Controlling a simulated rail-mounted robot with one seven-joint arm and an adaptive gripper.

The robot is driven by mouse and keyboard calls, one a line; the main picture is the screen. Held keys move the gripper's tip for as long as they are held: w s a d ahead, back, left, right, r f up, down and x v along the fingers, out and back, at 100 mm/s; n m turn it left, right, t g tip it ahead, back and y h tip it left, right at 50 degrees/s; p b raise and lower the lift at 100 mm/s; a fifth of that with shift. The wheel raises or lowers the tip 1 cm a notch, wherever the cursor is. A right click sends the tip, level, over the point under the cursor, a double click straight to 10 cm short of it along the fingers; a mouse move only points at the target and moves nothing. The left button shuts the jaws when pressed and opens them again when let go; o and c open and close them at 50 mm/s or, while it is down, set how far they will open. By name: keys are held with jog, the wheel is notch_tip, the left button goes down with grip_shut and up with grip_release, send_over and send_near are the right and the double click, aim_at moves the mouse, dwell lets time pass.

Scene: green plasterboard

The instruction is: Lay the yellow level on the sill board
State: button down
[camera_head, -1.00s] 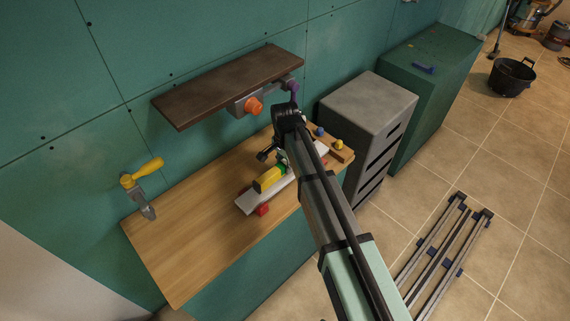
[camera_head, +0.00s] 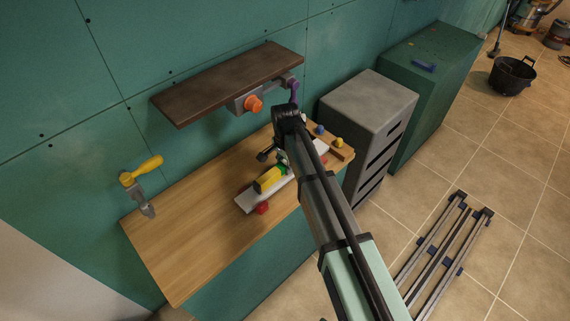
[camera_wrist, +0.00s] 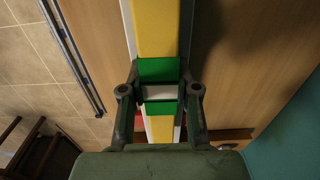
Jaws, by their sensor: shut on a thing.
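The yellow level (camera_head: 269,180) with a green middle lies lengthwise over a pale narrow board (camera_head: 247,203) on the wooden bench top. My gripper (camera_wrist: 160,92) is shut on the level's green middle (camera_wrist: 158,70), with one finger on each side. In the head view my arm hides part of the level and most of the gripper. I cannot tell whether the level touches the pale board. A dark brown board (camera_head: 228,82) is fixed along the green wall above the bench; it looks like the sill board, and its visible top is bare.
An orange knob (camera_head: 253,103) and a purple one (camera_head: 293,90) sit under the dark board. A yellow-handled tool (camera_head: 142,172) is at the bench's left end. Red pieces (camera_head: 262,208) show by the pale board. A grey cabinet (camera_head: 366,100) stands right. The bench's left part is clear.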

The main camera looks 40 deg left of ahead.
jog(key=c, duration=0.8)
grip_release()
jog(key=shift+o, duration=0.2)
notch_tip(320, 180, up, 12)
